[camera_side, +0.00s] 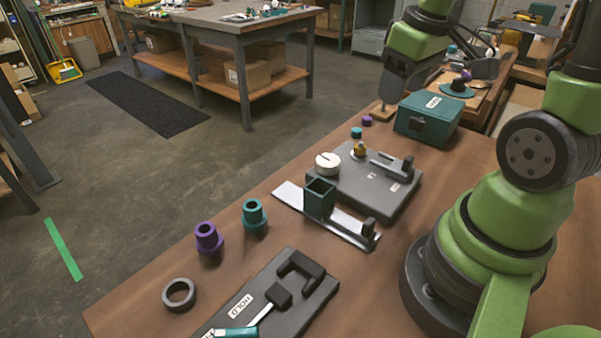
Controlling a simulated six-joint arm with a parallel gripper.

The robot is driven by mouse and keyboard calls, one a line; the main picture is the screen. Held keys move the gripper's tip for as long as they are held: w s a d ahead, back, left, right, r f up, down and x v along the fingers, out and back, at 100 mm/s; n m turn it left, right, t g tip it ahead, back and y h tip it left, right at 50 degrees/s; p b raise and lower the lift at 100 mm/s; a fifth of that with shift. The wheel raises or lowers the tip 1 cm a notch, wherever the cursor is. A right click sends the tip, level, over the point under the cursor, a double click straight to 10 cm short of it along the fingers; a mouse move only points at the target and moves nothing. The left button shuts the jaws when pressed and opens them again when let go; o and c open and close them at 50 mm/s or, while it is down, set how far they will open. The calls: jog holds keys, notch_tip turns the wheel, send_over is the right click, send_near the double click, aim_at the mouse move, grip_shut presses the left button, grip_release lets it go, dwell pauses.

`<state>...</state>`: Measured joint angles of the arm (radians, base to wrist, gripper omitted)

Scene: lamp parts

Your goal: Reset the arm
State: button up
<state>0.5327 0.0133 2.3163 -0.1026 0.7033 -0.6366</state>
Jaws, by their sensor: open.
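My gripper (384,104) hangs at the upper middle, its dark body below a green wrist link. It is open, with nothing visible between its fingers. It is above the far edge of the wooden table (150,290), left of the teal box (428,122). A purple collared cylinder (208,238) and a teal one (253,215) stand upright at the table's left edge. A dark ring (179,294) lies nearer the front. A small teal part (356,132) and a small purple part (367,120) sit near the far edge. All are apart from my gripper.
A grey fixture (385,200) carries a white round part (327,163) and a brass-coloured part (360,150). Before it lies a metal plate (345,232) with a square teal holder (319,198). A dark clamp fixture (285,315) lies in front. Beyond the left edge is open floor.

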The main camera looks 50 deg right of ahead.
jog(key=s+a+r+m+t+y, duration=0.1)
jog(key=s+a+r+t, duration=0.1)
jog(key=a+r, duration=0.2)
jog(key=s+a+r+m+t+y, duration=0.1)
jog(key=s+a+r+t, duration=0.2)
jog(key=a, duration=0.6)
jog(key=shift+s+a+r+y, duration=0.3)
jog(key=shift+r+y, duration=0.1)
jog(key=shift+r, duration=0.5)
